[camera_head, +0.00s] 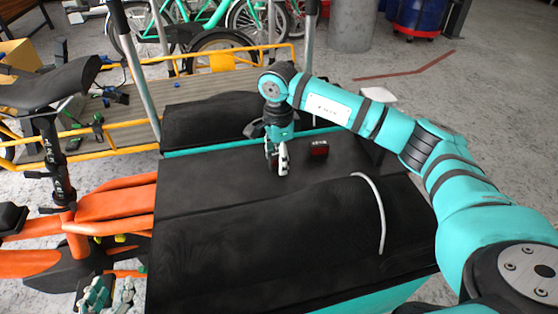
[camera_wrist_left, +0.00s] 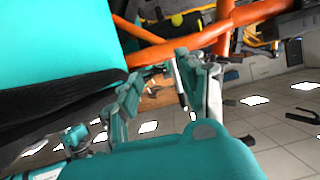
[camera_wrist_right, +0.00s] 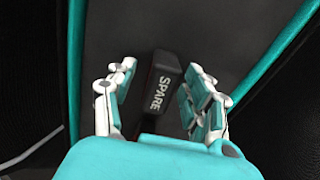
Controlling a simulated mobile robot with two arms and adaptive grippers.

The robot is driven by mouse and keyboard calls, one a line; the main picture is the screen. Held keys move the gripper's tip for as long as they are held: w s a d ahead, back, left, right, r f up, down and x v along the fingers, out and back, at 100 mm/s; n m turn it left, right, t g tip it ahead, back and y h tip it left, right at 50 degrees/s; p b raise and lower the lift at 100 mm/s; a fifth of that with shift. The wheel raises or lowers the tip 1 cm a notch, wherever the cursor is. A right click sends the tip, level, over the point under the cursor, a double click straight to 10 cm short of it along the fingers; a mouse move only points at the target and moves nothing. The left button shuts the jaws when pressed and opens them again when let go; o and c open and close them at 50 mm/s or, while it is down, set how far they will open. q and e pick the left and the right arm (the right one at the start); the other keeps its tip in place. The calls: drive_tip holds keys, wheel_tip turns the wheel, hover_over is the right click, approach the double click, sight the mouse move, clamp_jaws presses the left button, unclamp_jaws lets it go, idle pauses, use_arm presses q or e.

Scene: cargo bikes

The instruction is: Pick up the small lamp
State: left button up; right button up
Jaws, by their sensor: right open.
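A small black lamp with a red face (camera_head: 319,148) lies on the dark bench top (camera_head: 225,175) of the cargo bike. In the right wrist view, a small black block marked "SPARE" (camera_wrist_right: 162,88) shows between and beyond the fingertips; it seems to be the lamp, its red face hidden there. My right gripper (camera_head: 278,168) points down over the bench, left of the lamp in the head view. Its fingers (camera_wrist_right: 160,90) are apart and hold nothing. My left gripper (camera_head: 108,293) is low at the bottom left, beside the bench; its fingers (camera_wrist_left: 165,90) are apart and empty.
A thin white cable (camera_head: 373,205) curves over the raised black cover at the front. Another raised black cover (camera_head: 205,122) lies behind. An orange bike frame (camera_head: 115,205) and black saddle (camera_head: 50,85) stand at the left. The floor at the right is mostly clear.

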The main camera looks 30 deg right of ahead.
clamp_jaws()
